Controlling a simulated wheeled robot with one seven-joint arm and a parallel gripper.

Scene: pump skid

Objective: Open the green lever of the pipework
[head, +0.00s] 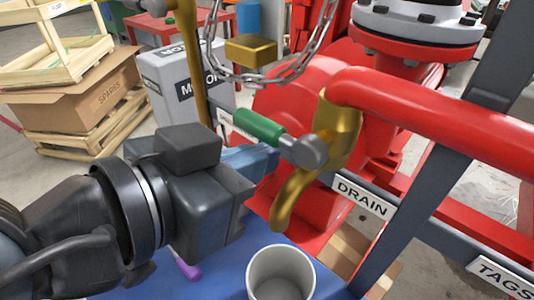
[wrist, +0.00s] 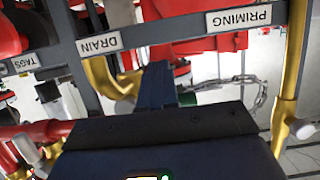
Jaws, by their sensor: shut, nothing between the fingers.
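The green lever (head: 258,127) sticks out to the left from a grey hub on the brass drain valve (head: 338,128), above the "DRAIN" label (head: 361,197). In the wrist view a small part of the green lever (wrist: 202,97) shows just right of my fingers; the rest is hidden. My gripper (head: 268,160) is shut and empty. Its blue fingers lie just below the lever in the head view, close to the hub. I cannot tell whether they touch the lever. The fingers (wrist: 156,82) also show together in the wrist view.
A red pipe (head: 430,112) runs right from the valve. A white cup (head: 281,272) stands below the brass spout on a blue surface. A grey "MOTOR" box (head: 185,82) stands behind.

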